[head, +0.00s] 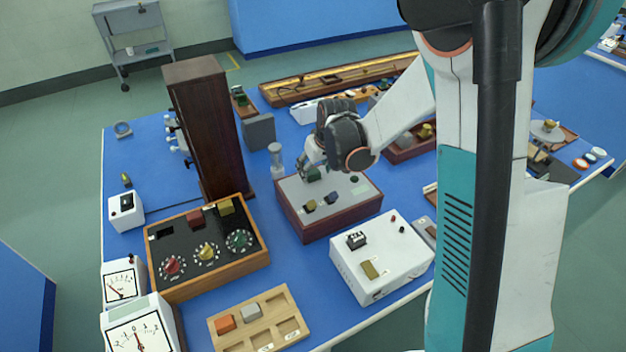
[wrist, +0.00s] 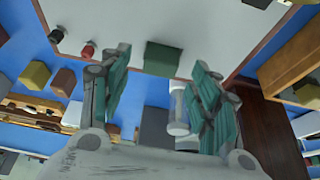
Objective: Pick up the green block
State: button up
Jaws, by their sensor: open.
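The green block (head: 314,175) sits on the grey top of a dark red box (head: 330,226), partly under my gripper (head: 310,164) in the head view. In the wrist view the green block (wrist: 162,59) shows at the upper middle, on the pale top of the box (wrist: 200,25). My gripper (wrist: 160,68) is open, with one finger on each side of the block in that view. The block appears between or just beyond the fingertips; I cannot tell whether they touch it. Nothing is held.
A tall dark wooden column (head: 205,130) stands left of the box, and a pale cylinder-shaped piece (head: 275,160) is close by. A dial box (head: 205,250), a white box (head: 380,255) and a wooden tray (head: 262,318) with blocks are nearer. Blue bench shows between them.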

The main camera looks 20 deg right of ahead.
jog(key=shift+x, duration=1.05)
jog(key=c, duration=1.2)
jog(key=shift+r, duration=0.1)
